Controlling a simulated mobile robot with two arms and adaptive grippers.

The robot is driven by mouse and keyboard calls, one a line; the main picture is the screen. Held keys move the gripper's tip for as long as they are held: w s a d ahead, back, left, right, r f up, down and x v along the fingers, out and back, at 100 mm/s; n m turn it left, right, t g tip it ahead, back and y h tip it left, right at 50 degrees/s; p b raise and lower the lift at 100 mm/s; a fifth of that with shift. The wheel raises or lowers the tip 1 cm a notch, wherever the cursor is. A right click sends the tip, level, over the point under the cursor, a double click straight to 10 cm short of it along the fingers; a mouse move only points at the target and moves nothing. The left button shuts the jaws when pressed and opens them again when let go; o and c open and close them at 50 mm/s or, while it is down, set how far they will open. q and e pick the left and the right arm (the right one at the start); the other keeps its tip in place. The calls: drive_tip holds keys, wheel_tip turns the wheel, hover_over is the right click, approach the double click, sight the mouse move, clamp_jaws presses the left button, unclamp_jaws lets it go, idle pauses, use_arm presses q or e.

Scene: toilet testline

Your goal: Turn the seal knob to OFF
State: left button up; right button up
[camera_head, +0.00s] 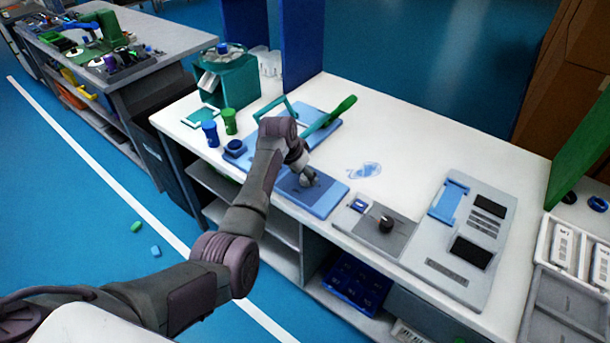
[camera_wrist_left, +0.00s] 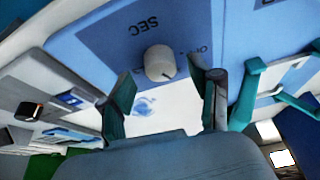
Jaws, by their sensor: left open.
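The pale round knob (camera_wrist_left: 160,62) sits on a blue panel with a dark label plate. In the left wrist view the letters SEC appear upside down beside it, and another marking, partly hidden by a fingertip, looks like OFF. My left gripper (camera_wrist_left: 162,84) is open, its two teal fingers on either side of the knob in this view. I cannot tell whether they touch it. In the head view my left gripper (camera_head: 306,177) is low over the blue panel (camera_head: 328,203), and the knob is hard to make out there. My right gripper is not in view.
A green-handled lever (camera_head: 335,115) rises behind my left gripper. Blue and green cups (camera_head: 229,121) stand to its left. A grey panel with a black knob (camera_head: 386,224) lies to its right. The white tabletop (camera_head: 430,150) is mostly clear at the back right.

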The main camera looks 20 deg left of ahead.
use_arm(q)
drive_tip(key=shift+x, duration=1.15)
drive_tip(key=c, duration=1.1)
drive_tip(key=shift+r+n+y+p, duration=0.25)
drive_tip(key=shift+n+y+p, duration=0.05)
drive_tip(key=shift+n+p, duration=0.7)
drive_tip(key=shift+c, duration=0.2)
drive_tip(key=shift+d+n+y+p, duration=0.1)
drive_tip(key=shift+n+y+p, duration=0.3)
drive_tip(key=shift+n+p, duration=0.6)
drive_tip(key=n+y, duration=0.1)
drive_tip(key=n, duration=0.1)
drive_tip(key=shift+f+n+t, duration=0.15)
drive_tip(key=shift+n+t, duration=0.15)
drive_tip(key=shift+n, duration=0.1)
drive_tip(key=shift+n+y, duration=0.6)
drive_tip(key=shift+n, duration=0.9)
drive_tip(key=shift+w, duration=0.1)
